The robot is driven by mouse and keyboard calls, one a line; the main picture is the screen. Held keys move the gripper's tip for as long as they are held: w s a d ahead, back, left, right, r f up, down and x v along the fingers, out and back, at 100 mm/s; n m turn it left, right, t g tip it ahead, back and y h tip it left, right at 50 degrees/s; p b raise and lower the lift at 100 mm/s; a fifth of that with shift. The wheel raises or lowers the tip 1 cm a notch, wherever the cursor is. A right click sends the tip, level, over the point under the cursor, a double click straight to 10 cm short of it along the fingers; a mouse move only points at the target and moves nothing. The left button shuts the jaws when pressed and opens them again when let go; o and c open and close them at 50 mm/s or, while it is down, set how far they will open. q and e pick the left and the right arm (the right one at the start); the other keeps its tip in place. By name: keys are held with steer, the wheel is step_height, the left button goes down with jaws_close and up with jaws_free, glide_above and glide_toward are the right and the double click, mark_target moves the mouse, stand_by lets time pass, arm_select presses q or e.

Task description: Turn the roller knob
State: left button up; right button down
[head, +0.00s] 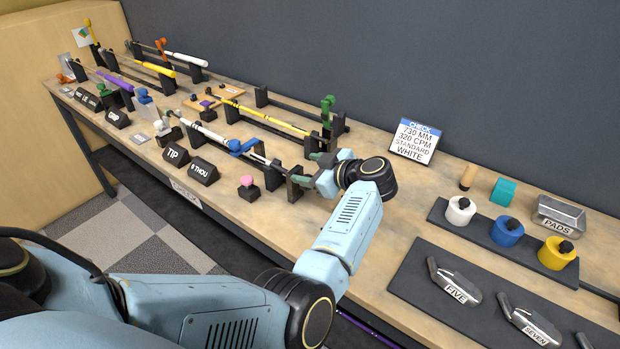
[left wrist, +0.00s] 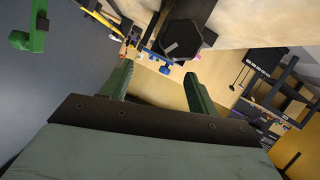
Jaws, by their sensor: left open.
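In the left wrist view a dark, many-sided knob (left wrist: 182,32) with a pale bar on its face stands beyond my fingertips, nearer the right-hand finger; it looks like the roller knob. My left gripper (left wrist: 158,70) is open, its two green fingers apart with nothing between them. In the head view my left gripper (head: 310,169) is at the near right end of the club stands, by a black upright (head: 295,187). My wrist and gripper hide part of that end, and I cannot make out the knob there. My right gripper is not in view.
A white-gripped club (head: 200,130) with a blue clamp (head: 240,147) lies along the near stand. A yellow club (head: 270,120) lies behind it. A CHECK card (head: 414,141) stands at the back. Tape rolls (head: 508,232) sit on a dark tray to the right. Bare bench lies between.

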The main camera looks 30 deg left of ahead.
arm_select(q)
step_height(320, 180, up, 5)
steer(key=shift+r, duration=0.1)
stand_by(0.6)
